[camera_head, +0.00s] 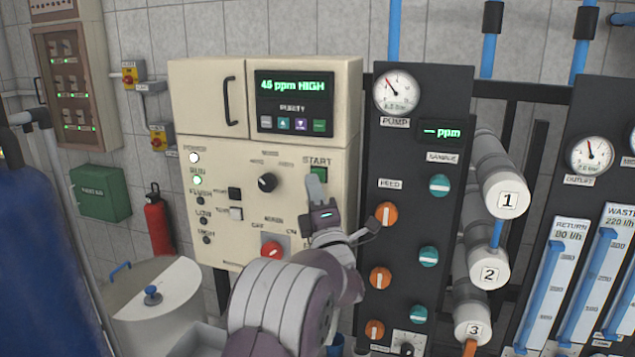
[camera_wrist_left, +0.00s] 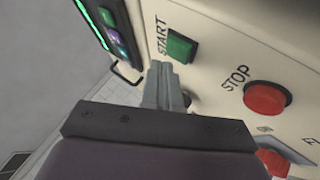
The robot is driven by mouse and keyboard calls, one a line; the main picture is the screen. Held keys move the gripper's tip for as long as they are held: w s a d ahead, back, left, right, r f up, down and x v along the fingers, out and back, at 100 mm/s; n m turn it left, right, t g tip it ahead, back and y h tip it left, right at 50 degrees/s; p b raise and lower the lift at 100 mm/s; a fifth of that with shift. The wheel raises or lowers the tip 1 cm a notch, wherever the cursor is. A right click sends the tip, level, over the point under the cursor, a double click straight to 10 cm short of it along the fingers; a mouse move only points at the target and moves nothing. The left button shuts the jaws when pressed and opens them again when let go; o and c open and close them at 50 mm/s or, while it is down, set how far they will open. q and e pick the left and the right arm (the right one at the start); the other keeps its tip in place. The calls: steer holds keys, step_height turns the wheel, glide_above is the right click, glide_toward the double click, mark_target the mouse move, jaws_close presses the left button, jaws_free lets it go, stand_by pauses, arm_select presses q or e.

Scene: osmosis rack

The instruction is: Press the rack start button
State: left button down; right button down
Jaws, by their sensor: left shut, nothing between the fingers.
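The green square START button (camera_head: 318,173) is on the cream rack control panel (camera_head: 215,155), under the display. In the left wrist view the START button (camera_wrist_left: 181,46) shows up close with its label beside it. My left gripper (camera_head: 316,183) is shut and empty, its fingertips just below the button in the head view. In the left wrist view the fingertips (camera_wrist_left: 160,68) are beside the button's lower-left edge; I cannot tell whether they touch it. The red STOP button (camera_wrist_left: 267,98) shows in the wrist view; in the head view my gripper hides it. My right gripper is not in view.
The display (camera_head: 293,100) reads "45 ppm HIGH". A red rotary switch (camera_head: 272,250) and a black knob (camera_head: 267,182) are on the panel. To the right stands a dark panel (camera_head: 410,150) with orange and teal valves. A blue tank (camera_head: 45,250) stands at the left.

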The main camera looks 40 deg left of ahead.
arm_select(q)
steer(key=shift+s, duration=0.1)
steer(key=s+b, duration=0.1)
steer(key=s+d+b, duration=0.1)
steer(key=s, duration=0.1)
steer(key=s+b, duration=0.1)
steer(key=shift+s+d+b, duration=0.3)
steer(key=shift+s, duration=0.05)
stand_by(0.8)
